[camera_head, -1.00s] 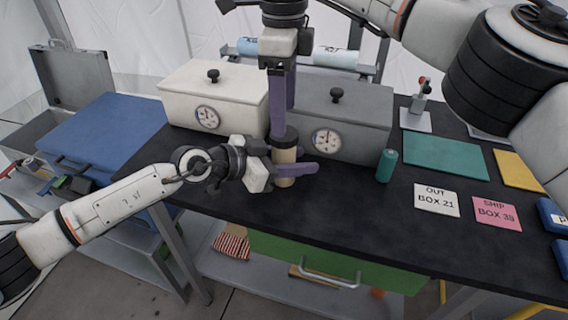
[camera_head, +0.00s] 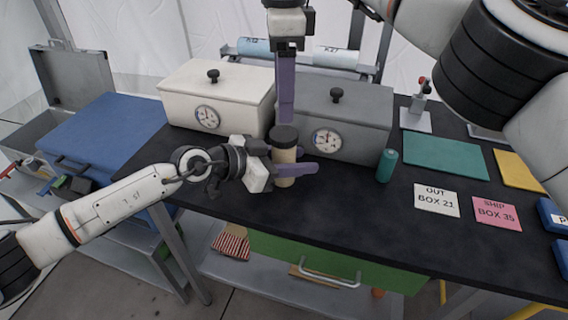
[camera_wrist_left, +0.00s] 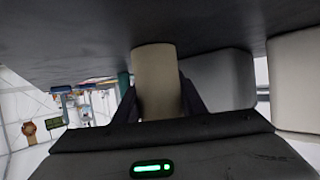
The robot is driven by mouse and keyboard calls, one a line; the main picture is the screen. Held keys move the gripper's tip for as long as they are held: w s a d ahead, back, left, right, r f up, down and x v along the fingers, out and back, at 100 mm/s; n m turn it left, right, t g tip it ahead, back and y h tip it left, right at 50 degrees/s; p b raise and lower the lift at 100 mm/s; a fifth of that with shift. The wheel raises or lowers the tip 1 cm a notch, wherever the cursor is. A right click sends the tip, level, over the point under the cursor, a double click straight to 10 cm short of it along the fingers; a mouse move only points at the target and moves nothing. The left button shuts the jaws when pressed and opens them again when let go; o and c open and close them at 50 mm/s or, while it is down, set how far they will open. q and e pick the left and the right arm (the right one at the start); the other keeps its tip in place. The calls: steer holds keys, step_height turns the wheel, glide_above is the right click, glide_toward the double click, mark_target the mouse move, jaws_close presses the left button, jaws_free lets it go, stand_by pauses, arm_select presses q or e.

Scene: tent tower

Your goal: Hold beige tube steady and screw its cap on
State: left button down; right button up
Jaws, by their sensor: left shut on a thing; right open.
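The beige tube (camera_head: 284,170) stands upright at the front of the black table, with its dark brown cap (camera_head: 284,137) on the top end. My left gripper (camera_head: 292,170) is shut around the tube from the left. In the left wrist view the tube (camera_wrist_left: 157,80) sits between the dark fingers; its cap is out of sight there. My right gripper (camera_head: 286,118) points down from above, open, with its purple fingers just above or behind the cap. I cannot tell whether they touch it. How tightly the cap is seated does not show.
A white box (camera_head: 216,98) and a grey box (camera_head: 345,120), both with dials, stand close behind the tube. A teal cylinder (camera_head: 386,165) stands to the right, near label cards (camera_head: 437,200). The table front right of the tube is clear.

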mark_target(284, 133)
step_height(284, 133, down, 7)
steer(key=shift+f, duration=0.15)
stand_by(0.4)
steer(key=c, duration=1.1)
steer(key=m, duration=0.3)
steer(key=o, duration=1.2)
